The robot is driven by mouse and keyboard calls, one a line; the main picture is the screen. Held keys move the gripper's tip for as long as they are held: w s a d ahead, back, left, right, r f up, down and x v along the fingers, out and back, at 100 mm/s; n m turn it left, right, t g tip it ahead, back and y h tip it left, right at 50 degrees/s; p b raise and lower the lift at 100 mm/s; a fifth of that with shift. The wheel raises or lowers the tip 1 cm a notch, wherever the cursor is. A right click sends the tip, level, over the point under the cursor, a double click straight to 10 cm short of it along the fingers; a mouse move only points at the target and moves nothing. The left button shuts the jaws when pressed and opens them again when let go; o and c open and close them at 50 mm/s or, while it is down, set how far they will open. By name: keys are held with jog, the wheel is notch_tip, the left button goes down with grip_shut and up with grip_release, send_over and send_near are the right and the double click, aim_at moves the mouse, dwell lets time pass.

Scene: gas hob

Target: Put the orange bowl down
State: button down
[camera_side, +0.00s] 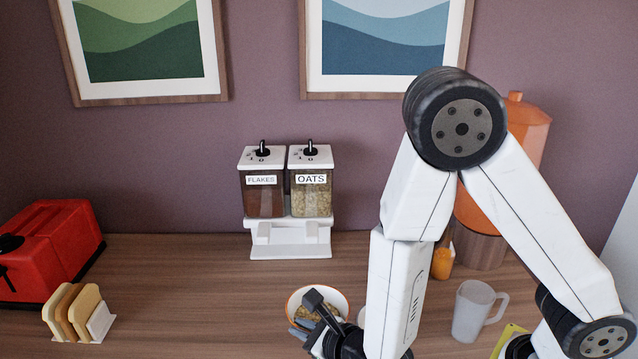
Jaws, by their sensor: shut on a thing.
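The orange bowl (336,297) is white inside with an orange rim. It shows low in the middle of the side view and has some brownish food in it. My gripper (308,318) is at the bowl's near side and shut on its rim. Its dark fingers and wrist cover the near part of the bowl. I cannot tell whether the bowl's base touches the wooden counter (190,290) or hangs just above it.
A cereal dispenser (290,240) labelled FLAKES and OATS stands behind the bowl. A red toaster (50,245) and a rack of toast (75,312) are at left. Counter left of the bowl is clear.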

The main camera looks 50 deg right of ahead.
aim_at(293, 301)
jog(key=shift+w+d+r+m+g+h, duration=0.15)
jog(key=shift+w+d+r+m+h, duration=0.1)
jog(key=shift+w+d+m+h, duration=0.5)
jog(key=shift+w+d+r+m+g+h, duration=0.15)
jog(key=shift+w+d+r+m+h, duration=0.1)
jog(key=shift+w+d+m+h, duration=0.45)
jog(key=shift+w, duration=0.1)
jog(key=shift+f, duration=2)
jog(key=shift+f, duration=2)
jog(key=shift+f, duration=0.15)
jog(key=c, duration=0.7)
grip_release()
jog(key=shift+c, duration=0.2)
